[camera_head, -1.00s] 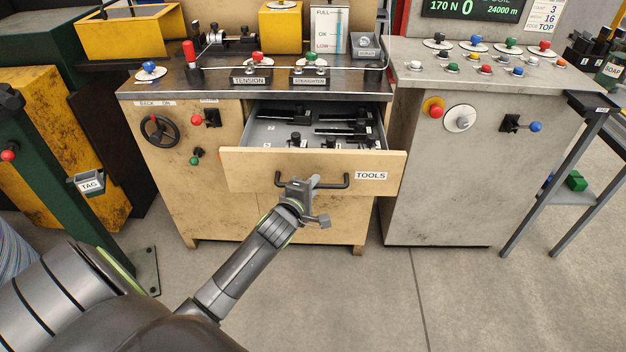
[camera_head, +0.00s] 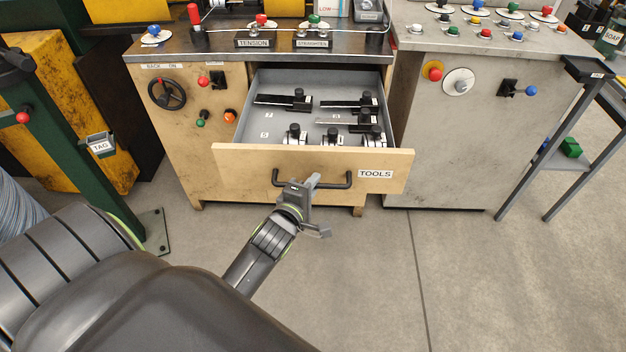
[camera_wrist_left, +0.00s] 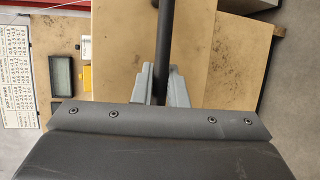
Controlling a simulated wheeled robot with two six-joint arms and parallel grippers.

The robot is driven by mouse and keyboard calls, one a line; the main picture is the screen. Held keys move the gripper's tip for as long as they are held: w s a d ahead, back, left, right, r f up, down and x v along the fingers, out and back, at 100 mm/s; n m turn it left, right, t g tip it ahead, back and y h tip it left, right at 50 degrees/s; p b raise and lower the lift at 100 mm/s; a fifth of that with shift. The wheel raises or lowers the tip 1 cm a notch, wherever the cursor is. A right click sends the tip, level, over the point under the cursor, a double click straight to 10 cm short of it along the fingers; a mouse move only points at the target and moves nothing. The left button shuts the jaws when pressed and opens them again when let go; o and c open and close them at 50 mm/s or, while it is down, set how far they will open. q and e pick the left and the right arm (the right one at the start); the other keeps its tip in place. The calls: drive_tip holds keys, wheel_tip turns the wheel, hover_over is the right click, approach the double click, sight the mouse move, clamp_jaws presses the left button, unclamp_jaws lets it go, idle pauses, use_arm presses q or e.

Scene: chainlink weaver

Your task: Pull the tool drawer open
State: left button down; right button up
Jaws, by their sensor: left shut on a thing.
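The tool drawer (camera_head: 235,168) has a tan wooden front with a TOOLS label (camera_head: 376,174) and stands well open from the cabinet (camera_head: 175,130). Its grey tray holds several black tools (camera_head: 285,102). A black bar handle (camera_head: 338,185) crosses the drawer front. My left gripper (camera_head: 303,186) is shut on the handle near its middle. In the left wrist view the handle (camera_wrist_left: 164,45) runs between the two grey fingers (camera_wrist_left: 160,85). My right gripper is not in view.
A grey console (camera_head: 480,130) with coloured knobs stands to the right. A dark side table (camera_head: 590,72) is beyond it. A green post with a TAG box (camera_head: 101,145) is at left. The concrete floor (camera_head: 400,270) before the drawer is clear.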

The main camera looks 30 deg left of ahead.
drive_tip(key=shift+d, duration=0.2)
use_arm(q)
drive_tip(key=c, duration=1.5)
unclamp_jaws()
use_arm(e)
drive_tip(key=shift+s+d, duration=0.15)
use_arm(q)
drive_tip(key=shift+o, duration=0.2)
drive_tip(key=b+v, duration=0.1)
drive_tip(key=v, duration=1.6)
drive_tip(key=shift+s, duration=0.25)
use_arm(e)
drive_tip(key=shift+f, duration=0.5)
